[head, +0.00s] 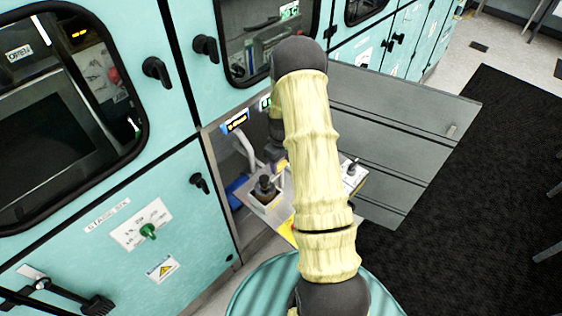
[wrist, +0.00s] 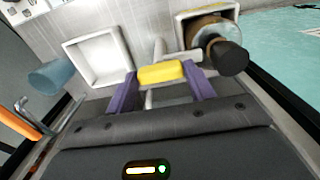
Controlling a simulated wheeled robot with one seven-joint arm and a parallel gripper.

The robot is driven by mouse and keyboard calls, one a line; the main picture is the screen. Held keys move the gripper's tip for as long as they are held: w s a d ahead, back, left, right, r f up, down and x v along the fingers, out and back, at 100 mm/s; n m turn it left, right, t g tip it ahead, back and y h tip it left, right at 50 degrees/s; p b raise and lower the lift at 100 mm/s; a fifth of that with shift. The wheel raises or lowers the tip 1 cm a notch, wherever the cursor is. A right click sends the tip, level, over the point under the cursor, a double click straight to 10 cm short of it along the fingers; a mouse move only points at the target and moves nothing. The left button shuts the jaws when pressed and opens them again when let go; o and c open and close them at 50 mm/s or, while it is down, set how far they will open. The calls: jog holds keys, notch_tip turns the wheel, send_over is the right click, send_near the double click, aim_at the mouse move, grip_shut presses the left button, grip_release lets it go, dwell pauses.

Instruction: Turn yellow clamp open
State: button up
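The yellow clamp (wrist: 161,73) shows in the wrist view as a short yellow bar, with a pale post rising behind it. My gripper (wrist: 161,72) has its two purple fingers on either side of the bar. The bar fills the space between the fingertips and appears to touch both. In the head view, my pale yellow arm reaches down into an open bay of the teal cabinet. The clamp cannot be made out in the head view.
In the wrist view, a white square frame (wrist: 95,58) is left of the clamp. A dark-ended cylinder (wrist: 232,57) is close to the right finger. In the head view, a black knob (head: 265,186) stands beside the arm. A grey open panel (head: 395,130) lies to the right.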

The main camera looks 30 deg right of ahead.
jog(key=c, duration=0.5)
jog(key=shift+o, duration=0.2)
jog(key=shift+m, duration=0.4)
jog(key=m, duration=0.3)
jog(key=shift+b, duration=0.35)
jog(key=m, duration=0.4)
jog(key=shift+m, duration=0.4)
jog(key=m, duration=0.4)
jog(key=shift+m, duration=0.3)
jog(key=m, duration=0.4)
jog(key=shift+m, duration=0.4)
